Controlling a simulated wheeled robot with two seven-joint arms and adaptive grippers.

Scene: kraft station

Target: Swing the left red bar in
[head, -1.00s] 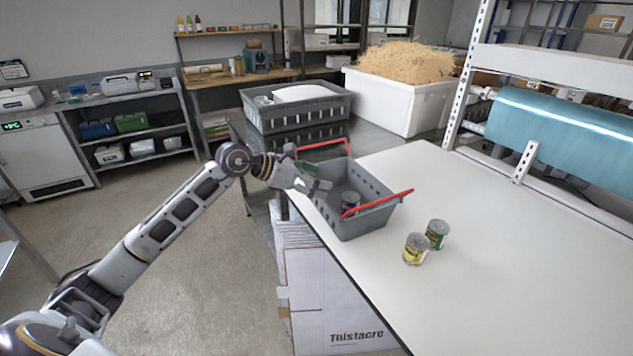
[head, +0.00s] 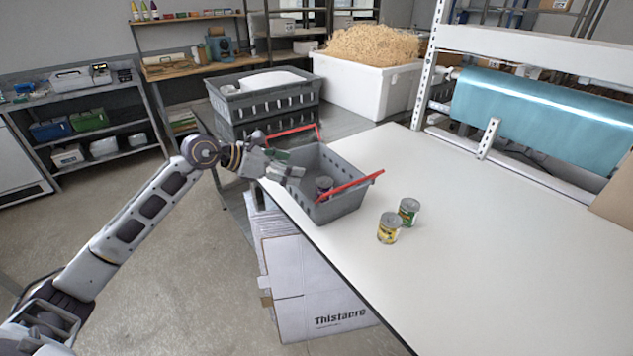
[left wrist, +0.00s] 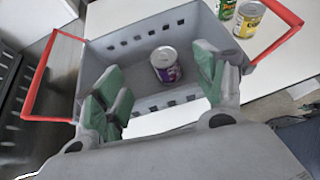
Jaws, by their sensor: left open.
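A grey slotted basket (head: 345,205) stands on the white table and has two red bars. The left red bar (head: 293,131) sticks out beyond the basket's far left end; in the left wrist view it also stands out past the left side (left wrist: 40,75). My left gripper (head: 290,172) is open and empty over the basket's left side, apart from the left bar. Its green-padded fingers (left wrist: 160,88) spread above the opening. My right gripper is not in view.
A purple can (left wrist: 166,64) stands inside the basket. A yellow can (head: 388,228) and a green can (head: 408,211) stand right of it. A darker grey crate (head: 265,105) is behind. The white table (head: 470,240) is clear at right.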

